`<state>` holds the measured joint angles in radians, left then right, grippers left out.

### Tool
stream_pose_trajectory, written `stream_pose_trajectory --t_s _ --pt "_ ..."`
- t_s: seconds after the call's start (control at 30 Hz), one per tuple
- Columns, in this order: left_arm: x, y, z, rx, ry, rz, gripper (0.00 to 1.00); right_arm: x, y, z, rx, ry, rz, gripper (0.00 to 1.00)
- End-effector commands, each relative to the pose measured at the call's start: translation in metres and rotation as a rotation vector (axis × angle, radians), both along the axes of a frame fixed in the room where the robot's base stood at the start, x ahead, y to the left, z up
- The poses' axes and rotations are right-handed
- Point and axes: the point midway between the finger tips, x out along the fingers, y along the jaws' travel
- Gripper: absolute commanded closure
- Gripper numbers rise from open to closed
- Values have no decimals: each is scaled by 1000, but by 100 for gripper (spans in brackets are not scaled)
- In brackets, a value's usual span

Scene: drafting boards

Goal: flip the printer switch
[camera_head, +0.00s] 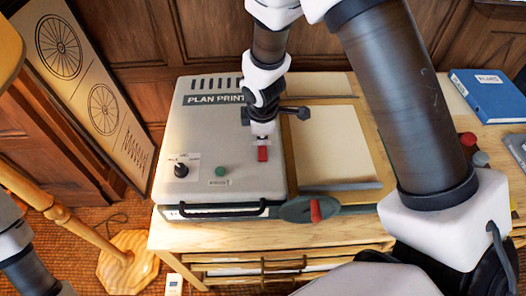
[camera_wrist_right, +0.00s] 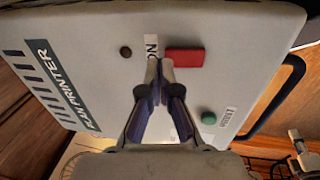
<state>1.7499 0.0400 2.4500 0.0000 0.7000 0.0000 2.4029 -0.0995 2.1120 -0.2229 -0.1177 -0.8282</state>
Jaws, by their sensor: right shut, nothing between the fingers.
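The plan printer (camera_head: 225,130) is a pale grey box with a "PLAN PRINTER" label on the left of the wooden desk. A red switch (camera_head: 263,154) sits on its top near the right edge. In the wrist view the red switch (camera_wrist_right: 184,56) lies beside a white "ON" label (camera_wrist_right: 151,46). My right gripper (camera_head: 263,137) is over the printer top, just behind the switch; its shut, empty fingertips (camera_wrist_right: 158,66) show close beside the switch and partly over the label. I cannot tell whether they touch it. My left gripper is out of view.
The printer also carries a green button (camera_head: 220,171), a black dial (camera_head: 181,170) and a front handle (camera_head: 222,211). A paper stack (camera_head: 332,150) lies to its right. A blue binder (camera_head: 487,95) lies at the far right. A framed wheel drawing (camera_head: 88,80) leans at left.

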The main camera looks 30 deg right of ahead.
Motion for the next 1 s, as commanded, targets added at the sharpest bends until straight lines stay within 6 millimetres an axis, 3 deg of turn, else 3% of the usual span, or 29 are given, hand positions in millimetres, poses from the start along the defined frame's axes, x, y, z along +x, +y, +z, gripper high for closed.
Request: stream_pose_trajectory --t_s 1.0 --pt "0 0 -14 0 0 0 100 0 0 -16 0 0 -1 100"
